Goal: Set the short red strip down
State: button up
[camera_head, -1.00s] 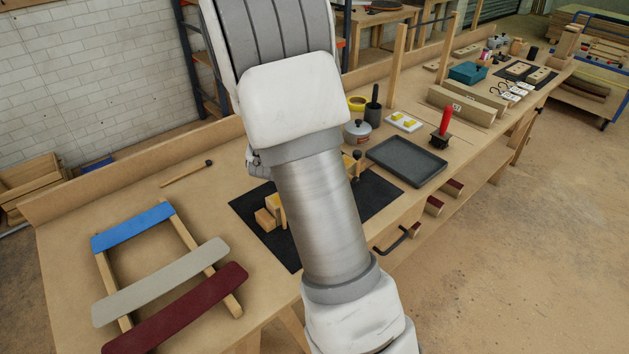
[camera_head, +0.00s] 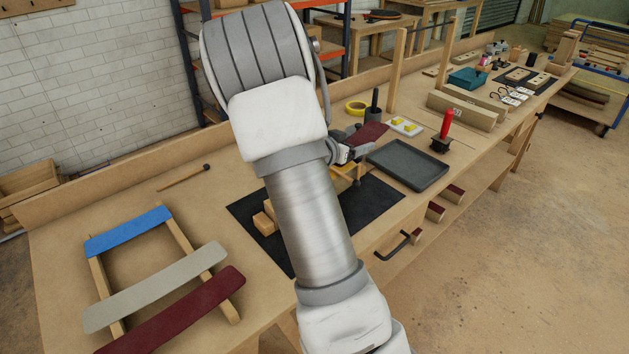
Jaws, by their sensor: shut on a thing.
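The short red strip (camera_head: 369,134) is dark red and held up in the air above the workbench. My gripper (camera_head: 352,151) is shut on its near left end. The strip slants up to the right, in front of the dark pot and beside the grey tray (camera_head: 408,163). My arm hides part of the gripper and the black mat (camera_head: 375,205) beneath. Whether the strip touches anything below cannot be told, but it looks raised.
A wooden rack at the left carries a blue strip (camera_head: 128,231), a grey strip (camera_head: 157,286) and a longer dark red strip (camera_head: 173,312). Wooden blocks (camera_head: 265,222) lie on the mat. A mallet (camera_head: 184,177) lies behind the rack.

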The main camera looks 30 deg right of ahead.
jog(key=w+a+f, duration=0.1)
jog(key=a+f, duration=0.1)
jog(key=a, duration=0.1)
jog(key=w+a+f, duration=0.2)
jog(key=a, duration=0.2)
jog(key=w+a+f+b, duration=0.1)
jog(key=a+f, duration=0.2)
jog(key=shift+w+a+f, duration=0.1)
jog(key=shift+w+a, duration=0.15)
jog(key=shift+a, duration=0.15)
jog(key=shift+f, duration=1.65)
jog(key=shift+f, duration=0.1)
jog(key=shift+f+b, duration=0.15)
jog(key=shift+b, duration=0.2)
jog(key=o, duration=1.4)
